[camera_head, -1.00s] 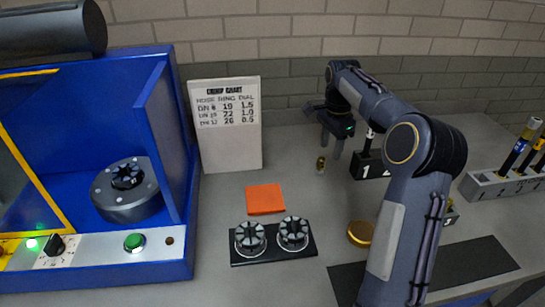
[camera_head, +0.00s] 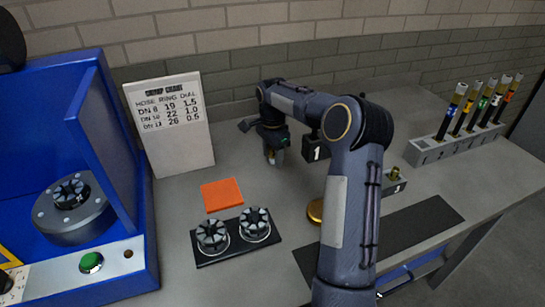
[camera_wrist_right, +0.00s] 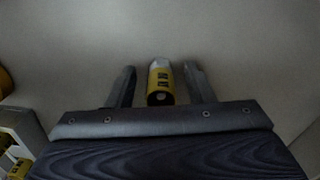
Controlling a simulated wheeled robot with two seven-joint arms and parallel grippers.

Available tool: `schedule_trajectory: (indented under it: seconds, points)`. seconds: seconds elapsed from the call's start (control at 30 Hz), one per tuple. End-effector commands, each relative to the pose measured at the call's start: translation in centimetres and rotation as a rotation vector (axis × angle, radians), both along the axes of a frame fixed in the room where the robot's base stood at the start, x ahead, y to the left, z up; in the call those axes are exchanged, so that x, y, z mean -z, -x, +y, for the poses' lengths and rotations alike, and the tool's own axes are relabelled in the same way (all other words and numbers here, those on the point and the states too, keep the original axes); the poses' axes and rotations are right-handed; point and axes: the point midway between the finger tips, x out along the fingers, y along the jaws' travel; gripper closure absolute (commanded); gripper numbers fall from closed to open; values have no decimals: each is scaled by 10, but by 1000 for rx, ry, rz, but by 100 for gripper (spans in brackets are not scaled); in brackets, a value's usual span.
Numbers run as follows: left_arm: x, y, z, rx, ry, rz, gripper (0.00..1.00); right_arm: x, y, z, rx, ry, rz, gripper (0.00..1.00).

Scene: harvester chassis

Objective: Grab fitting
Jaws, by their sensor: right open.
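A small fitting with a yellow band and a pale top stands on the grey table. In the right wrist view the fitting (camera_wrist_right: 161,82) sits between the two fingers, with a gap visible on each side. My right gripper (camera_head: 274,157) points down at the table beyond the orange square, and its open fingers are around the fitting. The fitting is mostly hidden by the fingers in the head view. My right gripper also shows in the wrist view (camera_wrist_right: 160,88). My left gripper is not in view.
An orange square (camera_head: 222,195), a black plate with two ribbed parts (camera_head: 234,236) and a grey rack of tubes (camera_head: 430,150) are nearby.

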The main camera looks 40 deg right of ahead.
Motion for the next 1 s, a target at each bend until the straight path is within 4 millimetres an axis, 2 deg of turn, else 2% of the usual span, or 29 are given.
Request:
schedule_trajectory:
  seconds: [0.03,0.3,0.4,0.77,0.97,1.0]
  points:
    - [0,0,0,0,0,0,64,0,0,0,0,0,0,55]
    - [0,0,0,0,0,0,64,0,0,0,0,0,0,90]
    - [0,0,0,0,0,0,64,-1,0,0,0,0,-1,100]
    - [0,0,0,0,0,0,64,-8,-1,0,-1,1,-2,100]
    - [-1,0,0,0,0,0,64,-36,0,0,0,2,-6,100]
    - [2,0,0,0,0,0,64,-42,8,0,0,3,-5,100]
